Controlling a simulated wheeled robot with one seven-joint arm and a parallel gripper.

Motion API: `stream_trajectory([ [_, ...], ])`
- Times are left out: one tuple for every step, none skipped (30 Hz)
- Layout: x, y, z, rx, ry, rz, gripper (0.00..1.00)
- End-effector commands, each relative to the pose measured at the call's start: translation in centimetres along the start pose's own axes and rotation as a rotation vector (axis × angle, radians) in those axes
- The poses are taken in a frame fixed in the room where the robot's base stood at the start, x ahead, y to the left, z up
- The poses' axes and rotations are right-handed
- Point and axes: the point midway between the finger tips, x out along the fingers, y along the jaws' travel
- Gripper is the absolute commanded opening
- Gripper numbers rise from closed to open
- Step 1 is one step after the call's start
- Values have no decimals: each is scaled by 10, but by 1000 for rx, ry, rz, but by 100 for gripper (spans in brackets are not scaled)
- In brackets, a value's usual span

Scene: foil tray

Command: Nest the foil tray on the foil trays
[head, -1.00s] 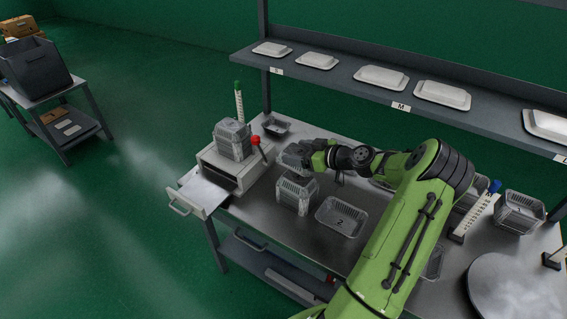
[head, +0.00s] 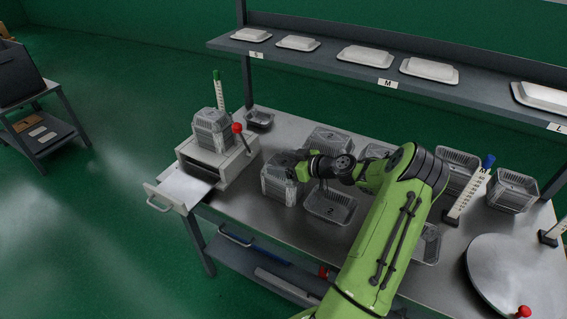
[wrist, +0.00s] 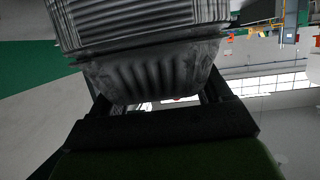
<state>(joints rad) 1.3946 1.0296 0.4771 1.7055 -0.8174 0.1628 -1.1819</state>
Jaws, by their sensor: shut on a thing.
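My gripper (head: 294,171) is at the right edge of a stack of foil trays (head: 277,188) on the metal table. It is shut on a foil tray (wrist: 150,72), gripped by its side wall between the two fingers. The held tray is right at the top of the stack in the head view. In the wrist view its ribbed wall lies against the stack (wrist: 140,22), with rims close together. I cannot tell whether it is fully seated. The fingertips are partly hidden behind my wrist in the head view.
A second tray stack (head: 212,127) stands on a grey machine with a red-knobbed lever (head: 237,128) to the left. Separate trays lie close by, one in front (head: 330,207) and one behind (head: 327,138). A shelf (head: 330,73) with white trays runs above the back.

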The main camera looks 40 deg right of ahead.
Motion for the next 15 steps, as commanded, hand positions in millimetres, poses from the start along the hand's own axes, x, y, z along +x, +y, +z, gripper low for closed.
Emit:
stream_trajectory([
  [1,0,4,0,-4,1,50],
  [1,0,4,1,-4,1,50],
  [1,0,3,1,-5,1,50],
  [0,0,3,1,-5,1,50],
  [0,0,3,2,-6,0,50],
  [0,0,3,2,-6,0,50],
  [0,0,3,2,-6,0,50],
  [0,0,3,3,-7,0,81],
  [0,0,3,3,-7,0,87],
  [0,0,3,3,-6,0,92],
  [0,0,3,3,-6,0,96],
  [0,0,3,2,-6,0,100],
  [0,0,3,2,-6,0,100],
  [0,0,2,2,-5,0,100],
  [0,0,2,2,-5,0,100],
])
